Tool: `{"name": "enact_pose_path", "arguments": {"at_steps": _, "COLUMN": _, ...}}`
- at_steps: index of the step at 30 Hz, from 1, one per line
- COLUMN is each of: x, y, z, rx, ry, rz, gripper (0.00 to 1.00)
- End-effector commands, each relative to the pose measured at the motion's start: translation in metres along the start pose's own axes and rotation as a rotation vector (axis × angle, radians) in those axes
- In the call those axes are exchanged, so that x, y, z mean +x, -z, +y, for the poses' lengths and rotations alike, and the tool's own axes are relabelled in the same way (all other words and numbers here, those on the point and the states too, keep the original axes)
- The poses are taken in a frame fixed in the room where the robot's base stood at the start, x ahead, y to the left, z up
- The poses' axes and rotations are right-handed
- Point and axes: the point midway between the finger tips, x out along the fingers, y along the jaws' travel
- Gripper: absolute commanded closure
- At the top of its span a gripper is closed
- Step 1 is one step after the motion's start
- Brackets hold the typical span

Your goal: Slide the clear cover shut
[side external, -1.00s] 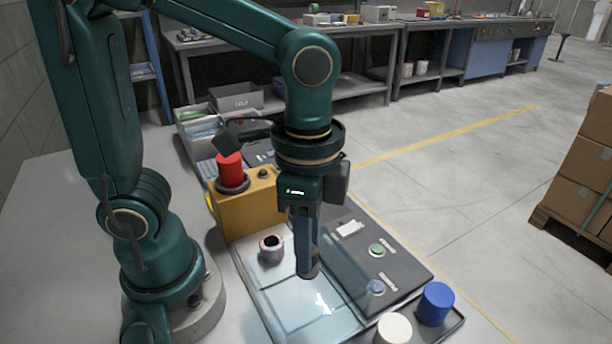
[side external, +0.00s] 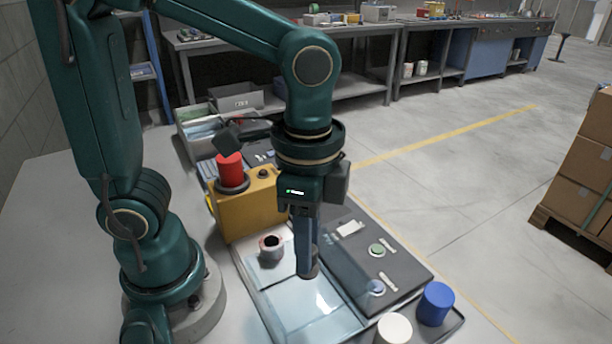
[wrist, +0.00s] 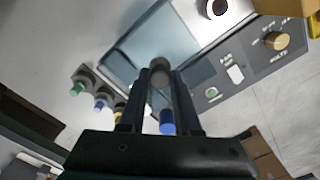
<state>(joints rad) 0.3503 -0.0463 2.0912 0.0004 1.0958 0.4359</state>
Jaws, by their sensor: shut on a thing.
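The clear cover (side external: 318,300) is a flat, see-through bluish sheet lying low on the work surface, beside and partly over the dark control panel (side external: 372,250). In the wrist view the cover (wrist: 130,50) shows beyond my fingers. My gripper (side external: 308,272) points straight down at the cover. In the wrist view its two dark fingers (wrist: 160,78) are shut on a grey round knob (wrist: 159,68), which seems to stand on the cover. The knob's join with the cover is hidden.
A yellow box with a red button (side external: 230,168) stands behind my gripper. White (side external: 393,329) and blue (side external: 435,303) cylinders stand at the front right. Boxes on a pallet (side external: 580,170) are far right.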

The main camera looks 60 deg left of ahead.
Motion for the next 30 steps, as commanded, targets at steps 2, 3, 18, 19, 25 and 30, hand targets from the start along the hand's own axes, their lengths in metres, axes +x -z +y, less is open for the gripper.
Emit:
{"name": "enact_pose_path", "arguments": {"at_steps": 2, "x": -0.001, "y": 0.000, "z": 0.001, "rx": -0.001, "ry": -0.002, "rz": 0.001, "gripper": 1.00}}
{"name": "enact_pose_path", "arguments": {"at_steps": 3, "x": -0.001, "y": 0.000, "z": 0.001, "rx": -0.001, "ry": -0.002, "rz": 0.001, "gripper": 1.00}}
{"name": "enact_pose_path", "arguments": {"at_steps": 18, "x": -0.001, "y": -0.013, "z": -0.015, "rx": -0.011, "ry": -0.001, "rz": 0.002, "gripper": 1.00}}
{"name": "enact_pose_path", "arguments": {"at_steps": 19, "x": -0.001, "y": -0.016, "z": -0.018, "rx": -0.011, "ry": -0.001, "rz": 0.002, "gripper": 1.00}}
{"name": "enact_pose_path", "arguments": {"at_steps": 25, "x": -0.001, "y": -0.037, "z": -0.040, "rx": -0.012, "ry": 0.002, "rz": 0.004, "gripper": 1.00}}
{"name": "enact_pose_path", "arguments": {"at_steps": 30, "x": -0.001, "y": -0.053, "z": -0.057, "rx": -0.013, "ry": 0.004, "rz": 0.004, "gripper": 1.00}}
